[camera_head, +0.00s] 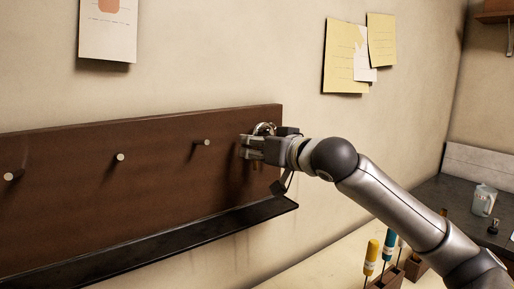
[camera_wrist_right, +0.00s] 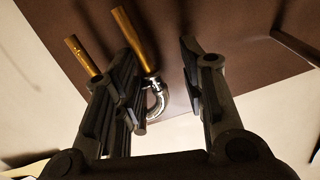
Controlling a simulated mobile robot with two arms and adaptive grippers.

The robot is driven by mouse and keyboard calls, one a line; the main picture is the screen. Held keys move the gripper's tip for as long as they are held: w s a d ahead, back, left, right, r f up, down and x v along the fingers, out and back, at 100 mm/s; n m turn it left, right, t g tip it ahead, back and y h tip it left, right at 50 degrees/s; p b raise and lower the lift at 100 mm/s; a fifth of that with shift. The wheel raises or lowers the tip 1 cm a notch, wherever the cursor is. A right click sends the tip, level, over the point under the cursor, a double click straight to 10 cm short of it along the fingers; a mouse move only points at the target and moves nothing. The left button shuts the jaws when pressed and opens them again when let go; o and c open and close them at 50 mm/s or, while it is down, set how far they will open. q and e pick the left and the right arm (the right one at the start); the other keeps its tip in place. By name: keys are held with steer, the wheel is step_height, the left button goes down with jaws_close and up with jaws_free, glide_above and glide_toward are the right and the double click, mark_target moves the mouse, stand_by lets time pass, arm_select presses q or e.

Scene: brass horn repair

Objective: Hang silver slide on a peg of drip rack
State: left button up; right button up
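The drip rack (camera_head: 140,190) is a long brown board on the wall with a black trough (camera_head: 170,246) below. Three bare pegs show, at the left (camera_head: 13,176), the middle (camera_head: 121,157) and farther right (camera_head: 207,142). My right gripper (camera_head: 246,147) is at the board's right end. The silver slide's curved bow (camera_head: 264,128) shows just above it. In the right wrist view the slide's bow (camera_wrist_right: 157,98) and brass tubes (camera_wrist_right: 132,38) lie by the left finger, partly hidden. The right gripper's fingers (camera_wrist_right: 160,80) stand apart. Whether a peg bears the slide is hidden. My left gripper is out of view.
Below right is a pale bench with yellow-handled (camera_head: 371,254) and blue-handled (camera_head: 389,246) tools in holders. A clear bottle (camera_head: 484,200) stands on the dark counter (camera_head: 450,203) at the right. Papers (camera_head: 344,58) hang on the wall above.

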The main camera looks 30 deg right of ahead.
steer(key=shift+s, duration=0.1)
steer(key=v, duration=1.2)
